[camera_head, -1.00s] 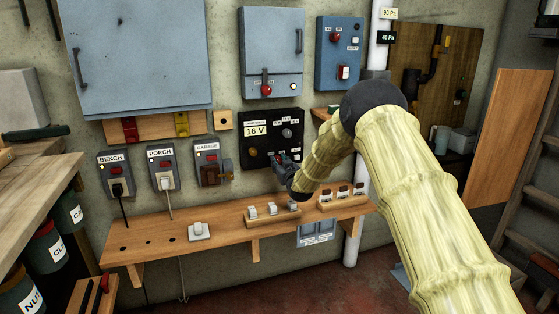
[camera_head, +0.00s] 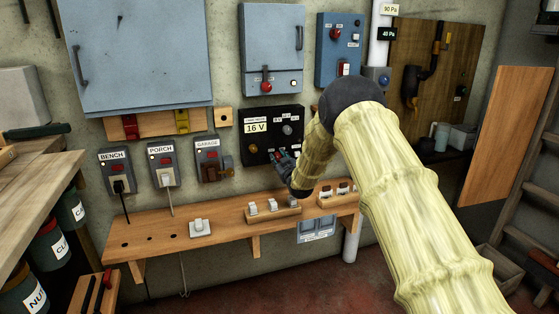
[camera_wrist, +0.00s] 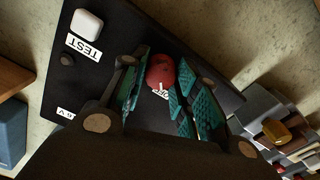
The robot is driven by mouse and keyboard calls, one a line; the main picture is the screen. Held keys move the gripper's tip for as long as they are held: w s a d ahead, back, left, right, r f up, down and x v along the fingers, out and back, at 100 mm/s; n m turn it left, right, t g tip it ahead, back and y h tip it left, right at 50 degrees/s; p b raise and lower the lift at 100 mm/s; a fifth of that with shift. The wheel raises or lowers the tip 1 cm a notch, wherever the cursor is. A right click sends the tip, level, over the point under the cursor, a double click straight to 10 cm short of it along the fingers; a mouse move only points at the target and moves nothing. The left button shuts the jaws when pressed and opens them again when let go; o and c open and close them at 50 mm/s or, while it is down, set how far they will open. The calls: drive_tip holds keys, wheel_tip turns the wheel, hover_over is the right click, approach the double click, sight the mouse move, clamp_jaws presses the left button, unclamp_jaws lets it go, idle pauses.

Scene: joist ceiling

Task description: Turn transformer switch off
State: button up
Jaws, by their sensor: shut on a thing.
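The transformer is a black wall panel (camera_head: 259,117) with a "16 V" display, a grey knob and a brass-coloured knob. Its face (camera_wrist: 92,82) also shows in the wrist view, with a white button marked TEST. My gripper (camera_head: 281,155) is at the panel's lower right part. In the wrist view my gripper (camera_wrist: 164,82) has its teal finger pads on either side of a red switch (camera_wrist: 161,69) and is shut on it. A small white label, partly hidden by a pad, is beside the switch. The switch's setting cannot be read.
BENCH (camera_head: 117,173), PORCH (camera_head: 163,166) and GARAGE (camera_head: 208,153) boxes hang left of the panel. A wooden shelf (camera_head: 175,231) with small switch blocks lies below. Blue cabinets (camera_head: 270,45) hang above.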

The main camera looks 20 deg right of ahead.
drive_tip(key=o, duration=1)
drive_tip(key=shift+d+f, duration=0.1)
drive_tip(key=shift+d, duration=0.05)
drive_tip(key=s, duration=1.2)
drive_tip(key=shift+d, duration=0.15)
